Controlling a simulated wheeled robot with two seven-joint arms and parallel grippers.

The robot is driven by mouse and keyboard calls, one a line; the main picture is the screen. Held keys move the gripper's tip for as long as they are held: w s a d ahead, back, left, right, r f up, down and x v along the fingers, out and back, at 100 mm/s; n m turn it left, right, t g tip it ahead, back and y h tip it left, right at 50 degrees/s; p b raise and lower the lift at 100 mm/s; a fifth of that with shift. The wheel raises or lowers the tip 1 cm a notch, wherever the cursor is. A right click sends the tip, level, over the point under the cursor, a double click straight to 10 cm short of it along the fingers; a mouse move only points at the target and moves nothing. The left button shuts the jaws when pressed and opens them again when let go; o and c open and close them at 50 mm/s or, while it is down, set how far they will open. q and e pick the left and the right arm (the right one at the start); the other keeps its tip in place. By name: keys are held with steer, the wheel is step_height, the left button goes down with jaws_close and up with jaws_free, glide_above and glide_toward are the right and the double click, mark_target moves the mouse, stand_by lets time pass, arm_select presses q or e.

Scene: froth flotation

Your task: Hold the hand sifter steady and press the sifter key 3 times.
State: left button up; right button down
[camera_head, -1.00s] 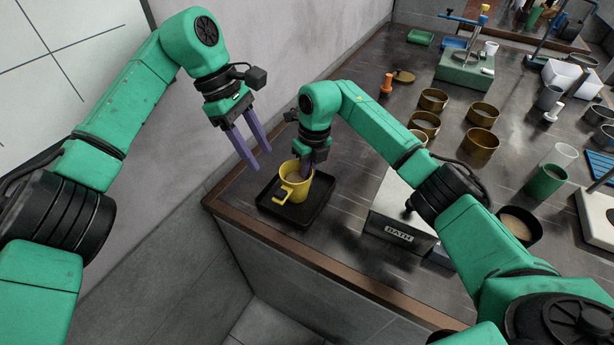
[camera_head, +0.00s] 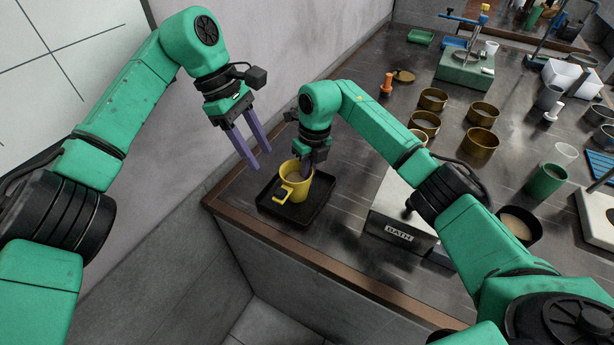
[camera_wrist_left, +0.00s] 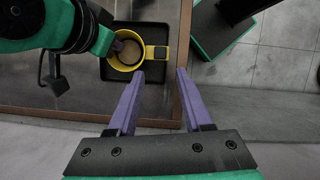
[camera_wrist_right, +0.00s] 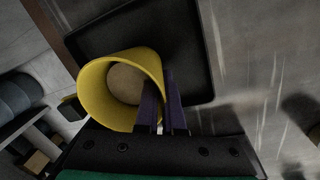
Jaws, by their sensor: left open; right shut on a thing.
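The yellow hand sifter (camera_head: 296,181) stands upright in a black tray (camera_head: 318,214) at the table's corner, its handle toward the left front. Pale material shows inside it in the right wrist view (camera_wrist_right: 126,84). My right gripper (camera_head: 307,172) is shut on the sifter's wall, one finger inside the cup, as the right wrist view (camera_wrist_right: 163,95) shows. My left gripper (camera_head: 255,160) is open and empty, apart from the sifter, above and to its left. The left wrist view shows its spread fingers (camera_wrist_left: 160,75) with the sifter (camera_wrist_left: 128,50) beyond. I cannot make out the key.
A box marked BATH (camera_head: 398,233) stands right of the tray. Several brass pans (camera_head: 481,144), a green cup (camera_head: 545,181) and a dark bowl (camera_head: 519,228) stand farther right. The table's wooden edge (camera_head: 290,262) runs in front, and a grey wall (camera_head: 300,60) rises behind.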

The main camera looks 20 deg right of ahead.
arm_select(q)
steer(key=shift+f, duration=0.1)
steer(key=c, duration=0.5)
steer(key=shift+n+g+h, duration=0.6)
steer(key=shift+h, duration=0.3)
steer(key=s+d+f, duration=0.2)
steer(key=d+f, duration=0.1)
steer(key=shift+s+d, duration=0.15)
steer(key=shift+s, duration=0.05)
jaws_close()
steer(key=s+d+n+h, duration=0.5)
steer(key=s+n+h, duration=0.4)
steer(key=n+h, duration=0.8)
steer(key=a+f+n+t+y, duration=0.3)
steer(key=a+n+t, duration=0.3)
steer(key=n, duration=1.1)
steer(key=a+f+n+t+y, duration=0.3)
steer(key=a+n+t, duration=0.4)
steer(key=n+t, duration=0.5)
steer(key=n, duration=0.5)
steer(key=shift+w+a+f+t+y, duration=0.2)
steer(key=shift+w+a+t+y, duration=0.1)
steer(key=shift+t+y, duration=0.1)
